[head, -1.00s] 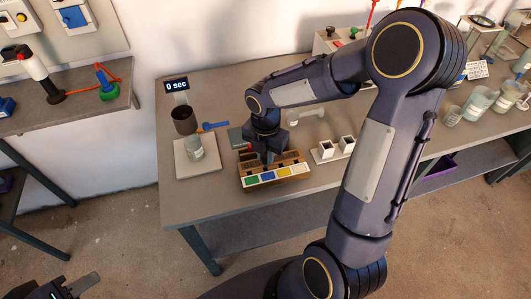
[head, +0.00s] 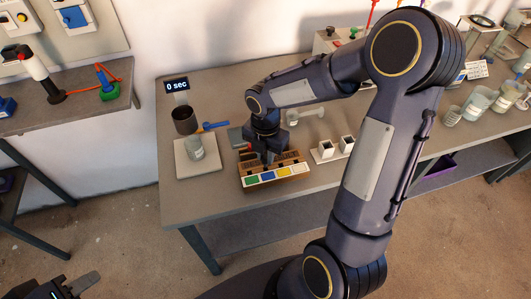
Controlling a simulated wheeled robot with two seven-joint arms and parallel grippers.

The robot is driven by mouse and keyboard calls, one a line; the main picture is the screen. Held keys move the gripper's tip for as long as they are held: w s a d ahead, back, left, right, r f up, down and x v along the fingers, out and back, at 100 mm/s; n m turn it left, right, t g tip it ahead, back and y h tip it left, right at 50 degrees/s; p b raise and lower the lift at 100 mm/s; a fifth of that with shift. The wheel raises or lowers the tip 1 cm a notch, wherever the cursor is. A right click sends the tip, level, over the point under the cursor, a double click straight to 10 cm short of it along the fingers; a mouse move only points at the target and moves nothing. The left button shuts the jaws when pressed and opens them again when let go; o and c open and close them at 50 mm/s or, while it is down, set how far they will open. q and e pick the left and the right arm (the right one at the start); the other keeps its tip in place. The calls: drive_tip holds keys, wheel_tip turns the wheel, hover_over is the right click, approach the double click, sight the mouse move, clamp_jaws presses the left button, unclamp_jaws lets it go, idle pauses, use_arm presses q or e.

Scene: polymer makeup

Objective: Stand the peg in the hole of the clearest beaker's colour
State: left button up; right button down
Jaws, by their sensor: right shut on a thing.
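A brown wooden block (head: 276,181) stands near the table's front edge, with green, blue, yellow and white labels along its front. My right gripper (head: 266,158) is over the block's upper left part, pointing down, shut on the peg. The peg is hardly visible between the fingers, and I cannot tell whether its end is in a hole. A glass beaker (head: 196,153) with a pale label stands on a white plate (head: 197,173) left of the block. My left gripper (head: 80,286) is low at the bottom left, away from the table, partly cut off; its opening is unclear.
A dark cup (head: 184,120) and a blue-handled thing (head: 215,126) are behind the plate. Two small white holders (head: 326,150) are right of the block. Several glass beakers (head: 480,101) stand far right. My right arm hides much of the table.

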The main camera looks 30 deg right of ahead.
sight(266, 156)
drive_tip(key=shift+f+b, duration=1.35)
drive_tip(key=shift+f, duration=0.65)
drive_tip(key=c, duration=1.2)
unclamp_jaws()
drive_tip(key=shift+c, duration=0.2)
drive_tip(key=shift+r, duration=0.2)
wheel_tip(266, 156, up, 7)
drive_tip(key=shift+p, duration=0.3)
drive_tip(key=shift+r, duration=0.3)
